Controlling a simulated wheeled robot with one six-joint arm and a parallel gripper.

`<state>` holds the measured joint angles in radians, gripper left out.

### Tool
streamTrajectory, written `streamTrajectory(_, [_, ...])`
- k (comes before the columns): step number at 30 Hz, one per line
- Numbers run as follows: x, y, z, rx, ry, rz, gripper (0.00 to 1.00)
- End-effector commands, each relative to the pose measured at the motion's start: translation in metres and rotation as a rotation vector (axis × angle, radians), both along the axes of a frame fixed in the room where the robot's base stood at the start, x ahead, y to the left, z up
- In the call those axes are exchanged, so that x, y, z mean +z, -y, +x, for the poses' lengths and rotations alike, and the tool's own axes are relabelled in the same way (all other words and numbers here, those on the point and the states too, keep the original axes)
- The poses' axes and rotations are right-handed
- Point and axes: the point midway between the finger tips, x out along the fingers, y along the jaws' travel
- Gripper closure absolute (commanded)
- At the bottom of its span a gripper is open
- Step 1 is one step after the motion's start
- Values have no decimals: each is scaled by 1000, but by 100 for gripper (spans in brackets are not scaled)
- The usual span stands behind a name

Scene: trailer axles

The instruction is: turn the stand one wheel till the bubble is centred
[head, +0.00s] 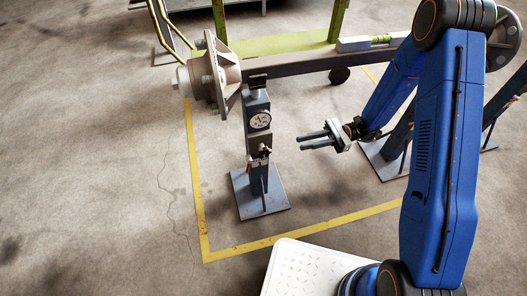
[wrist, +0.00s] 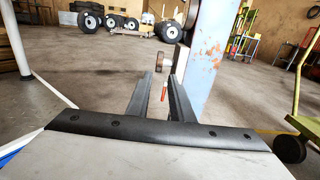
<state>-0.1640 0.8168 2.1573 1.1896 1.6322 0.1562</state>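The jack stand (head: 259,104) is a blue-grey post with a white dial, upright on a square base plate (head: 275,202) under the axle beam (head: 300,65). Small wheel-like fittings (head: 259,158) sit low on the post; in the wrist view a round knob (wrist: 162,60) and a red-tipped handle (wrist: 164,90) show beside the rusty post (wrist: 203,62). My gripper (head: 312,141) is open and empty, fingers pointing left, apart from the stand on its right. In the wrist view the handle appears between my fingers (wrist: 161,84). A level (head: 365,43) with a green vial lies on the beam; its bubble is too small to read.
A hub (head: 212,75) is at the beam's left end, another flange (head: 503,42) at the right. A second stand's plate (head: 385,165) lies to the right. Yellow floor lines (head: 300,232) frame the stand. The floor at left is clear. Loose wheels (wrist: 88,20) stand far back.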

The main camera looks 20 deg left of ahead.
Motion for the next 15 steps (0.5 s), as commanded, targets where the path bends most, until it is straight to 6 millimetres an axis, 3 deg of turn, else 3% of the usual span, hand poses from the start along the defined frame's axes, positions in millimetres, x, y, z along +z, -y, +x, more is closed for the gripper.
streamTrajectory(15, [0, -75, -46, 3, 0, 1, 80])
